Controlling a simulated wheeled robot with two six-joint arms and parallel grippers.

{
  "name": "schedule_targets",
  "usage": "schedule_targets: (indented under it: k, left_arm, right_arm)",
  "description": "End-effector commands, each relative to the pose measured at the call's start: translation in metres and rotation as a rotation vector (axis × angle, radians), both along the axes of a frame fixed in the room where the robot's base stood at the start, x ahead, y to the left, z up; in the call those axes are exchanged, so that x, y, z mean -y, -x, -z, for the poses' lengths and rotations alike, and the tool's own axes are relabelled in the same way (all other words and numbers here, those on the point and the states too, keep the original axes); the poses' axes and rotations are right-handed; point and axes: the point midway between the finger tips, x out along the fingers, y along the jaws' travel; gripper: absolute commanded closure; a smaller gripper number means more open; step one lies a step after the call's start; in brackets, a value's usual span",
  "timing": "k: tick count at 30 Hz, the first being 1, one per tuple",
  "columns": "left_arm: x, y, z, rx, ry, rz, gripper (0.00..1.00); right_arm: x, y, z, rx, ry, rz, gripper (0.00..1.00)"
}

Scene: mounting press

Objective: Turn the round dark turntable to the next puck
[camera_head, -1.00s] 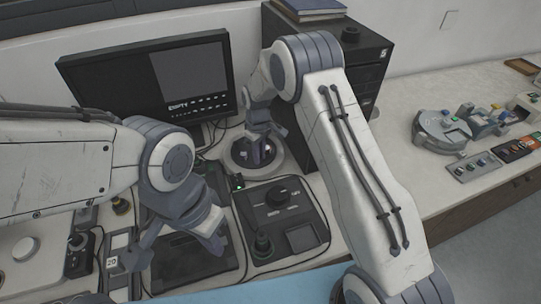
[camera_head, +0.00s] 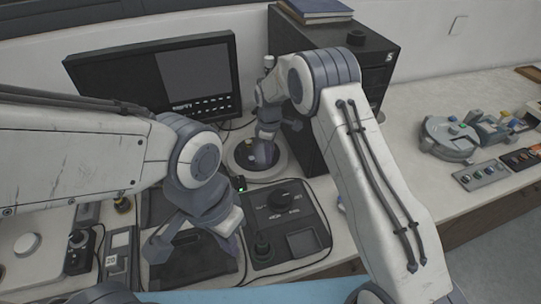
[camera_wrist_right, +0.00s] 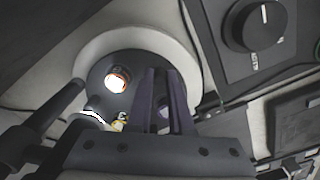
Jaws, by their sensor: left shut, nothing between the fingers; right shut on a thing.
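The round dark turntable (camera_head: 238,158) sits in a pale ring at the back of the bench, left of a dark cabinet. In the right wrist view the turntable (camera_wrist_right: 98,72) carries a lit puck with a red rim (camera_wrist_right: 117,79), and a small yellow item (camera_wrist_right: 120,121) shows lower down. My right gripper (camera_head: 265,155) reaches down onto the turntable. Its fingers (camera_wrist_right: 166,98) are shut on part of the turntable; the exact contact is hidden. My left gripper (camera_head: 230,230) is shut and empty, above the bench in front of the turntable.
A control box with a dial (camera_head: 284,197) is in front of the turntable. A monitor (camera_head: 155,80) stands behind to the left, and the dark cabinet (camera_head: 340,85) close on the right. Cables run between them. Other devices (camera_head: 448,137) stand on the right bench.

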Motion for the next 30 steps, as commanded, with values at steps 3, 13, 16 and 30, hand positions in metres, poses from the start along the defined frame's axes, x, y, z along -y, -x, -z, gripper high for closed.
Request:
schedule_targets:
  k: [3,13,16,30]
  left_arm:
    - [0.0000,0.0000,0.0003,0.000,0.000,0.000,1.00]
    - [0.0000,0.0000,0.0005,0.000,0.000,0.000,1.00]
    - [0.0000,0.0000,0.0005,0.000,0.000,0.000,1.00]
    - [0.0000,0.0000,0.0005,0.000,0.000,0.000,1.00]
  right_arm:
    - [-0.0001,-0.0026,-0.0014,0.006,-0.002,-0.019,1.00]
    - [0.0003,-0.0036,-0.0017,0.006,-0.002,-0.037,1.00]
    - [0.0004,-0.0037,-0.0018,0.007,-0.002,-0.036,1.00]
    - [0.0007,-0.0026,-0.0008,0.004,-0.001,-0.036,0.51]
